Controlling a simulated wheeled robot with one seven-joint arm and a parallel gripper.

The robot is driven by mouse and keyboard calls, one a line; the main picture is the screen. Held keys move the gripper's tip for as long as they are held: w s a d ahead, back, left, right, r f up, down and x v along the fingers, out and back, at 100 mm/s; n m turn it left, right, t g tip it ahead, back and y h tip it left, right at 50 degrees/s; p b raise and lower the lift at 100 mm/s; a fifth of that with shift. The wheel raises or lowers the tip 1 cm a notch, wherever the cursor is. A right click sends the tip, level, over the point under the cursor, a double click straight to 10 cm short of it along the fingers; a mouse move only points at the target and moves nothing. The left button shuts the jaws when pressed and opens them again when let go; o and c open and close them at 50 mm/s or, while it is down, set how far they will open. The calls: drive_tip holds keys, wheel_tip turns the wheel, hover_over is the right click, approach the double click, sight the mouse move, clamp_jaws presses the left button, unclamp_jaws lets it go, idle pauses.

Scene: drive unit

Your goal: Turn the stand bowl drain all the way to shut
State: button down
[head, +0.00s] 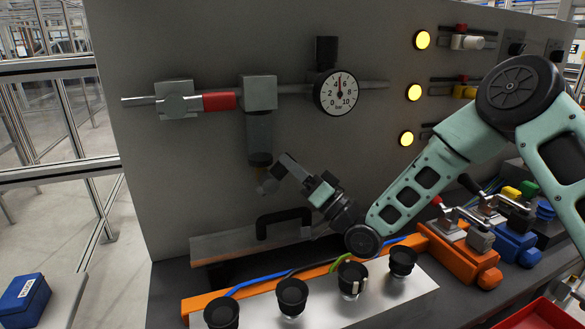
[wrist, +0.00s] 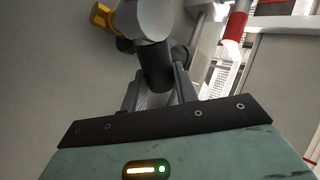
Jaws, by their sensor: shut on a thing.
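The stand bowl (head: 260,130) is a dark see-through cylinder under a grey block (head: 259,92) on the upright panel. The bowl drain (head: 266,186) is the small, pale brownish fitting at its lower end, partly hidden by my gripper. My gripper (head: 272,178) reaches up and left to it, tilted, with its fingertips at the drain. In the wrist view my two fingers (wrist: 160,88) close around a part beneath a dark cylinder (wrist: 155,66); the grip itself is largely hidden. How far the drain is turned cannot be told.
A red-sleeved valve (head: 219,101) and a round gauge (head: 339,93) sit on the pipe above. A black handle (head: 284,220) stands just below my gripper.

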drive_tip(key=c, duration=1.1)
unclamp_jaws()
wheel_tip(320, 180, up, 10)
drive_tip(key=shift+f+b, duration=0.1)
drive_tip(key=shift+b, duration=0.25)
